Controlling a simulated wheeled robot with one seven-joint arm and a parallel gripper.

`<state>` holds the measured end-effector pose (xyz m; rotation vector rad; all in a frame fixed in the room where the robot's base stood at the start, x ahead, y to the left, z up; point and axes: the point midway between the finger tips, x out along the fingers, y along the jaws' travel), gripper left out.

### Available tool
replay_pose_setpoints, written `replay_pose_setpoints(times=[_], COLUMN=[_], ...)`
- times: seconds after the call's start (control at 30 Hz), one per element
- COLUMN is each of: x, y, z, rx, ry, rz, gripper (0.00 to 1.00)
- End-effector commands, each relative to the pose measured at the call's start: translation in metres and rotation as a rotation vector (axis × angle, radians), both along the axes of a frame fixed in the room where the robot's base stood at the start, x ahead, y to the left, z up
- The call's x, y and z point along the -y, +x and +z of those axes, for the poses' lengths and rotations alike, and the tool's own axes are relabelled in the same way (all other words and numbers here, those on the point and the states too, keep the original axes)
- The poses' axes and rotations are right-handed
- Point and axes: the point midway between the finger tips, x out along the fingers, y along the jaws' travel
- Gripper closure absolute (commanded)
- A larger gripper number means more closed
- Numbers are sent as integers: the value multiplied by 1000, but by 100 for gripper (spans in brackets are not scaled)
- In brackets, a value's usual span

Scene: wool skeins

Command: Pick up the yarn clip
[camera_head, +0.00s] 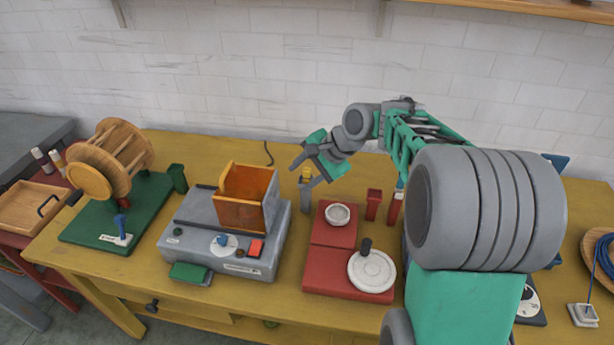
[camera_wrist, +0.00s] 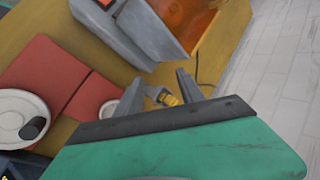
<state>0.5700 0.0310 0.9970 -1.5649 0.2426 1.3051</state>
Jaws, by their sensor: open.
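The likely yarn clip is a small yellow piece (camera_head: 306,173) with a grey part below it, standing on the yellow table between the grey machine and the red scale. In the wrist view the yellow piece (camera_wrist: 169,99) shows between my two fingers, with a grey part beside it. My gripper (camera_head: 301,177) is open around or just above it, tilted, with its fingers pointing down and left. In the wrist view the fingers of my gripper (camera_wrist: 159,75) stand apart on either side. I cannot tell whether either finger touches it. Its lower part is partly hidden.
A grey machine with an orange box (camera_head: 245,210) stands close on the left. A red scale (camera_head: 328,250) with a white dish and disc is in front. A red block (camera_head: 373,204) stands to the right. A wooden reel (camera_head: 112,160) on a green base is far left.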

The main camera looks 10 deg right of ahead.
Motion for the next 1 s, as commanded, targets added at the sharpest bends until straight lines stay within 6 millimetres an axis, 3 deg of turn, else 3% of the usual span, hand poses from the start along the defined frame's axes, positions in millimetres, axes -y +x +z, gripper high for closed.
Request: replay_pose_setpoints(times=[0.03, 0.1, 0.17, 0.3, 0.43, 0.77, 1.0], x=[11, 23, 37, 60, 70, 40, 6], y=[28, 56, 71, 79, 76, 88, 102], z=[-17, -31, -42, -58, -63, -76, -90], rx=[-64, -170, -274, -480, -587, -611, -610], ry=[146, 370, 551, 835, 951, 973, 971], rz=[-118, -275, -390, -543, -596, -606, -607], gripper=[55, 55, 55, 55, 55, 55, 55])
